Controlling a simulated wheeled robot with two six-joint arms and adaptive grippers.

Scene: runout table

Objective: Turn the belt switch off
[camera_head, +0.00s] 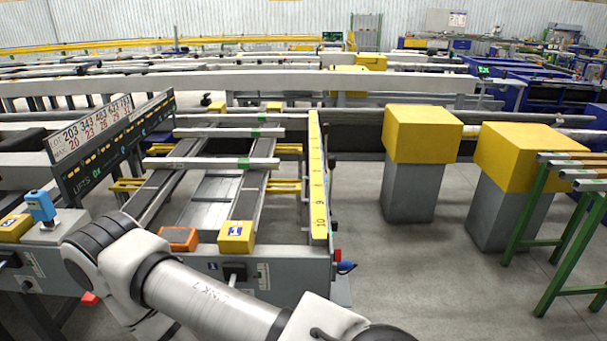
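A dark rotary-looking switch (235,271) sits on the grey front panel (285,268) of the runout table, with a small white label to its right. A second dark switch (9,261) is on the panel at the far left edge, also beside a white label. I cannot tell which one is the belt switch, or whether either is on or off. One of my arms crosses the lower left and middle in front of the panel and hides part of it. Neither gripper is in view.
A yellow box (237,237) and an orange block (178,239) sit on the table's front ledge. A blue device (41,206) stands at left. Yellow-topped grey pillars (409,190) and a green rack (528,215) stand at right. Open floor (440,295) lies between panel and rack.

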